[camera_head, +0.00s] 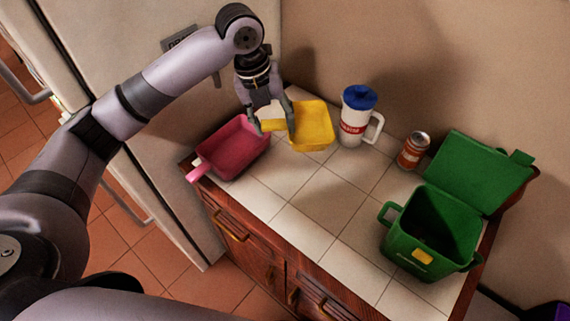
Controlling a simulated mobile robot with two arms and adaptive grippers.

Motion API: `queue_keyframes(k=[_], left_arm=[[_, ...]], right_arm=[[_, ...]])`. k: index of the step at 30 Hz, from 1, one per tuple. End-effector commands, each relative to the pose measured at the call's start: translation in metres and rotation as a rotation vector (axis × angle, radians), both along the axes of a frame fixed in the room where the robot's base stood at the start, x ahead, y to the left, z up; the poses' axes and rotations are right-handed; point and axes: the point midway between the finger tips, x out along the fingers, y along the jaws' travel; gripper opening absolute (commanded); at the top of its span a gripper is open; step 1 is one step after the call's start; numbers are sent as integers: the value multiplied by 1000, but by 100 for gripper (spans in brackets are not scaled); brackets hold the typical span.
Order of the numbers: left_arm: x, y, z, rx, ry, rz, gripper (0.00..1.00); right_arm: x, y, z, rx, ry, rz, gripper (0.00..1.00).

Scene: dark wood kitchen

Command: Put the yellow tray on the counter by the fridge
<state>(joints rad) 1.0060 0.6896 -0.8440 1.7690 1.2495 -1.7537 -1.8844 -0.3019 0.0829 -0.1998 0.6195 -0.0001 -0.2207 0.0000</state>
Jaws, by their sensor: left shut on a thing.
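The yellow tray (314,127) is at the back left of the white tiled counter (283,183), beside the fridge (172,180). My left gripper (272,132) reaches down from above and is shut on the tray's left part. The fingers hide some of that side. I cannot tell whether the tray's underside touches the tiles. My right gripper is not in view.
The front middle tiles are clear.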

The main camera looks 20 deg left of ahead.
Motion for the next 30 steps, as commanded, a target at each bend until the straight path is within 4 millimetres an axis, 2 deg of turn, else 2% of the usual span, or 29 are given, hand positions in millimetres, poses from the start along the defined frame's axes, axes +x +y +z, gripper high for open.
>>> queue_keyframes(k=[6,12,19,25,30], left_arm=[[-1,0,-59,0,6,3,0],[-1,0,-103,-1,3,1,0],[0,0,-125,-2,1,3,0],[0,-1,-154,-2,2,2,0],[0,0,-162,-1,-2,1,0]], right_arm=[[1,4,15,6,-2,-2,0],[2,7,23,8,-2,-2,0],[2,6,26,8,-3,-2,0],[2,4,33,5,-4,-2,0],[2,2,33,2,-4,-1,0]])
